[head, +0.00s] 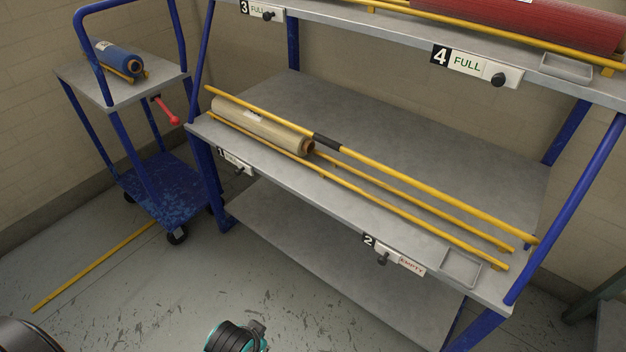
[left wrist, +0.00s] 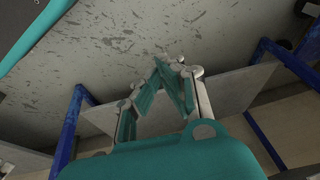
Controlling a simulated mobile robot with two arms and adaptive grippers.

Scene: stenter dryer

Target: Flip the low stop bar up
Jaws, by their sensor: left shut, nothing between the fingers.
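A yellow bar with a black grip sleeve (head: 327,142) runs the length of the middle shelf (head: 400,120), just beyond a beige roll (head: 262,126) in the head view. I take it as the low stop bar; how high it stands above the shelf is hard to judge. My left gripper (left wrist: 174,72) shows in the left wrist view with its fingertips together and nothing between them. It is apart from the bar, with the floor and blue rack legs behind it. A teal part of my arm shows at the bottom of the head view. My right gripper is not visible.
Two yellow rails (head: 400,213) lie along the shelf. Label 2 (head: 395,254) reads empty on the front edge. A red roll (head: 530,22) lies on the top shelf. A blue cart (head: 165,190) with a blue roll stands left. A yellow strip (head: 95,265) marks open floor.

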